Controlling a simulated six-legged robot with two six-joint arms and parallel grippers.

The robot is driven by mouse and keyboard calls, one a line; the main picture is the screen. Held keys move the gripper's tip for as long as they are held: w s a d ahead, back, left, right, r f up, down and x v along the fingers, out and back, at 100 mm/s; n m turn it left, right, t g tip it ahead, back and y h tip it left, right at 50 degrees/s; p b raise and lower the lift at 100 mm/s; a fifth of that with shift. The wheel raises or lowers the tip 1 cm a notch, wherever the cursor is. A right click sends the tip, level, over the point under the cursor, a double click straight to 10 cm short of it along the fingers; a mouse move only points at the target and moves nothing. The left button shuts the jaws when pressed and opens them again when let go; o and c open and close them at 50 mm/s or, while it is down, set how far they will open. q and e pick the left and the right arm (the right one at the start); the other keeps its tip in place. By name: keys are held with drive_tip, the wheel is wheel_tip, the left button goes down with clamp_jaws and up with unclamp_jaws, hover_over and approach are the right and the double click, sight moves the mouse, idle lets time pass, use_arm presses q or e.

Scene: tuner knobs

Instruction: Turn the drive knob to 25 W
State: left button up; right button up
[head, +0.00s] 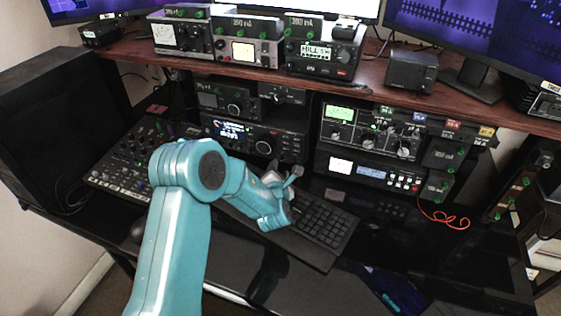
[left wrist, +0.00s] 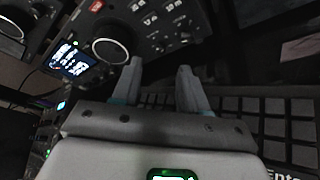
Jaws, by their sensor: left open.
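My left gripper (head: 287,180) is over the back edge of the keyboard, in front of a black radio (head: 250,137) with a lit blue display. In the left wrist view the gripper's two fingers (left wrist: 160,72) are apart with nothing between them. A large round knob (left wrist: 117,30) on the radio panel is just beyond the left finger, apart from it. Several knobs show on the rack units, such as the large knob (head: 263,148) on the radio. No drive label or 25 W mark is readable, so I cannot tell which is the drive knob. My right gripper is out of view.
A black keyboard (head: 322,222) lies below the gripper. A mixer (head: 125,165) is at the left. Another rack unit (head: 372,132) with meter and knobs is at the right, with a red cable (head: 443,220) beneath. A wooden shelf (head: 375,82) carrying meter boxes overhangs the racks.

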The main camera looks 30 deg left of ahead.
sight(281, 160)
use_arm(q)
drive_tip(key=x, duration=0.6)
drive_tip(key=shift+d, duration=0.1)
clamp_jaws()
